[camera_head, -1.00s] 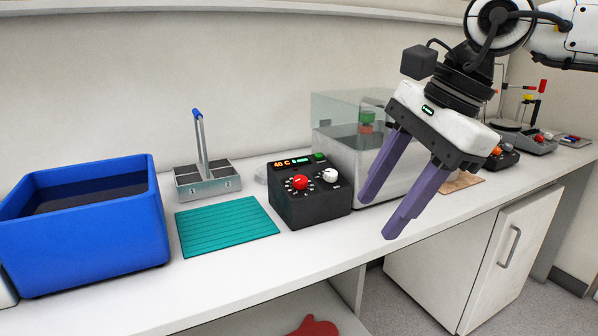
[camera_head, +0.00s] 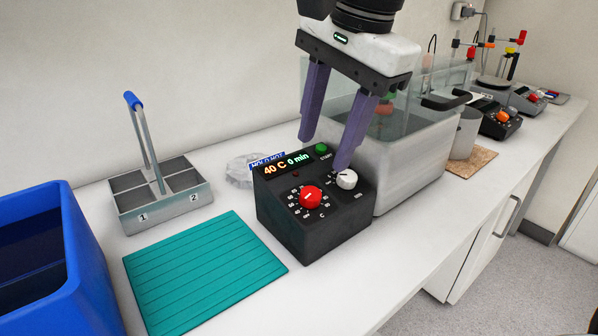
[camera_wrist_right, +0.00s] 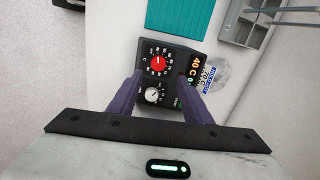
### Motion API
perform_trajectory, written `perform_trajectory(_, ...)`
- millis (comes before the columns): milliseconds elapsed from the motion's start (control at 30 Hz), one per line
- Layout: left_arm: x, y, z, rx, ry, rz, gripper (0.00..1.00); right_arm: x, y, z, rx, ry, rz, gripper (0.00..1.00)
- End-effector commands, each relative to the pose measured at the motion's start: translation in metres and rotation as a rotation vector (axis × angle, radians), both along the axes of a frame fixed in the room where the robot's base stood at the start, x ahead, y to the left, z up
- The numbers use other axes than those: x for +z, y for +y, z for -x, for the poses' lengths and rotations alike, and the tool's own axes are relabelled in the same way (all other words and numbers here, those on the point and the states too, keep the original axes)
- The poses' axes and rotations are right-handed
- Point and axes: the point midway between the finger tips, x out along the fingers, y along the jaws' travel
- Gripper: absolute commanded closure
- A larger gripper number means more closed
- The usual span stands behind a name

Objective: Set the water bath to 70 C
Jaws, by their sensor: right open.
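The black control box (camera_head: 308,222) of the water bath stands on the bench, its display reading "40 C 0 min". It has a red knob (camera_head: 311,197) marked C, a white knob (camera_head: 346,179) and a green START button (camera_head: 323,149). The glass-walled bath (camera_head: 408,165) stands right behind it. My right gripper (camera_head: 322,155) is open and empty above the box, fingers pointing down. In the right wrist view, the red knob (camera_wrist_right: 158,63) and white knob (camera_wrist_right: 152,95) lie between and beyond the fingers. My left gripper is not in view.
A teal mat (camera_head: 205,270) lies left of the box, with a metal rack (camera_head: 160,208) behind it. A blue tub (camera_head: 75,250) stands at the left. A small sign reading "HOLD HOT" (camera_head: 267,159) is partly covered by the box. Other devices (camera_head: 498,118) stand at the far right.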

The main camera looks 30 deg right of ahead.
Motion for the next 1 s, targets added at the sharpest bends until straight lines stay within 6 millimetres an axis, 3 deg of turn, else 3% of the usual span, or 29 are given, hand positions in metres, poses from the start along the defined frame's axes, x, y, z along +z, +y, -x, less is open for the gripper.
perform_trajectory(300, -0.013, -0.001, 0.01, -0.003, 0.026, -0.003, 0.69, -0.059, 0.002, -0.014, 0.001, 0.005, -0.001, 0.55)
perform_trajectory(500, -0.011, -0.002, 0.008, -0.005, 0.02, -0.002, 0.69, -0.082, 0.003, -0.021, 0.0, 0.001, -0.002, 0.55)
perform_trajectory(900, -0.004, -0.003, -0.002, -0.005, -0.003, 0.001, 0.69, -0.089, 0.003, -0.023, -0.001, -0.002, -0.003, 0.55)
perform_trajectory(1000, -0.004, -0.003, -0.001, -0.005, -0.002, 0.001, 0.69, -0.089, 0.003, -0.023, -0.001, -0.002, -0.003, 0.72)
